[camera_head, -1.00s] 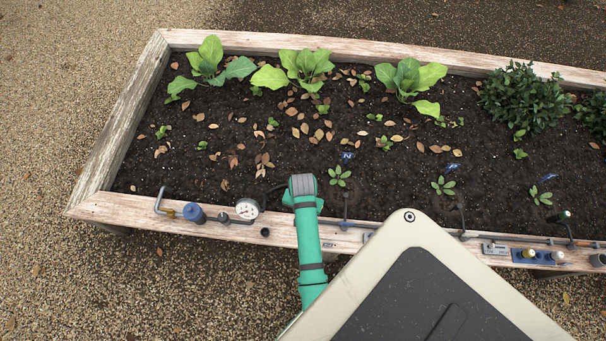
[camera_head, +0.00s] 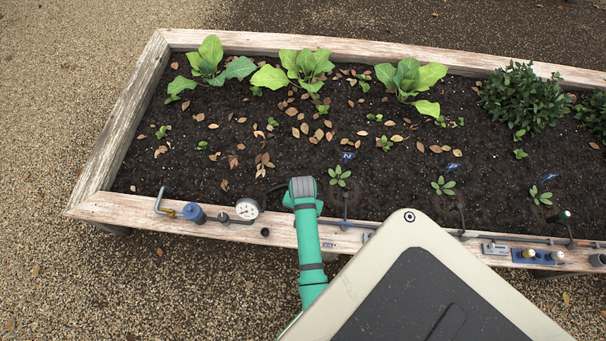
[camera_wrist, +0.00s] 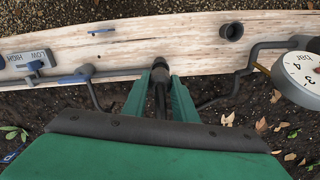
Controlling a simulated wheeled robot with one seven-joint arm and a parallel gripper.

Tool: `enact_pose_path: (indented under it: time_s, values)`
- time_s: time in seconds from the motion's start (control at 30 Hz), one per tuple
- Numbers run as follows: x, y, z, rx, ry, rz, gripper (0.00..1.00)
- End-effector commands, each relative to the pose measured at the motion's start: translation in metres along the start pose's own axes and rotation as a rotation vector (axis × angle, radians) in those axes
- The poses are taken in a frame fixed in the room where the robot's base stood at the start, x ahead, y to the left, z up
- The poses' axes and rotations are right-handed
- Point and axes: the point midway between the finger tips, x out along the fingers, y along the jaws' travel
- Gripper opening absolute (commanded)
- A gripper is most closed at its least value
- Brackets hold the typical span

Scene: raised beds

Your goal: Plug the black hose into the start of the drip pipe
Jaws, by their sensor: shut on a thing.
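My gripper (camera_wrist: 161,98) is shut on the dark end of the black hose (camera_wrist: 160,72), which shows between its green fingers in the wrist view. The black hose bends down beside the gauge and runs along the soil towards my gripper. The grey drip pipe (camera_wrist: 110,73) lies along the wooden edge, and its start is close beside the held end. I cannot tell whether the two are joined or only near each other. In the head view my gripper is hidden behind my green arm, over the bed's front edge; the drip pipe (camera_head: 352,224) shows right of it.
A round pressure gauge (camera_head: 247,208) and a blue fitting (camera_head: 194,213) stand left of my arm. A dark round socket (camera_wrist: 231,31) sits on the plank (camera_wrist: 190,38). A LOW/HIGH valve plate (camera_wrist: 24,60) is at left in the wrist view. Seedlings (camera_head: 339,176) grow behind.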

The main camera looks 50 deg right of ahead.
Motion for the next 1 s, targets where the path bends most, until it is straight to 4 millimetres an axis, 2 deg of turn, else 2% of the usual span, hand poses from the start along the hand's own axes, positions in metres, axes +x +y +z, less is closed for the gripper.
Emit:
enact_pose_path:
  time_s: [1.0]
  values:
    - [0.022, 0.000, 0.000, 0.000, -0.001, 0.000, 0.02]
